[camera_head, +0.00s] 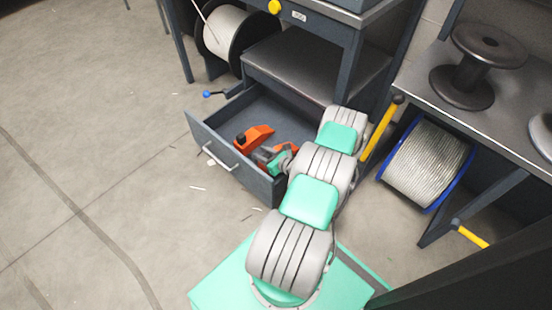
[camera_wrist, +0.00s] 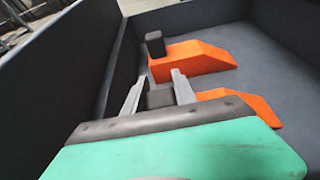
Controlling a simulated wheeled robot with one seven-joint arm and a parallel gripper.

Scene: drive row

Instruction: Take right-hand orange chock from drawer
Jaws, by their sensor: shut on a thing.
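Two orange chocks with black knobs are in the open grey drawer (camera_head: 216,150). The left-hand chock (camera_head: 257,133) shows clear of my gripper in the head view; in the wrist view it is the farther chock (camera_wrist: 195,62), with its knob free. The right-hand chock (camera_head: 288,147) is partly hidden by my gripper (camera_head: 265,156) in the head view. In the wrist view it is the nearer chock (camera_wrist: 243,103), partly behind my gripper (camera_wrist: 160,88). The two fingers are shut on its black knob, one on each side. I cannot tell whether it touches the drawer floor.
The drawer front with its handle (camera_head: 219,157) faces the open floor at left. A grey shelf (camera_head: 320,65) is above the drawer's back. A blue-rimmed cable reel (camera_head: 428,162) and yellow-handled levers (camera_head: 380,130) stand at right.

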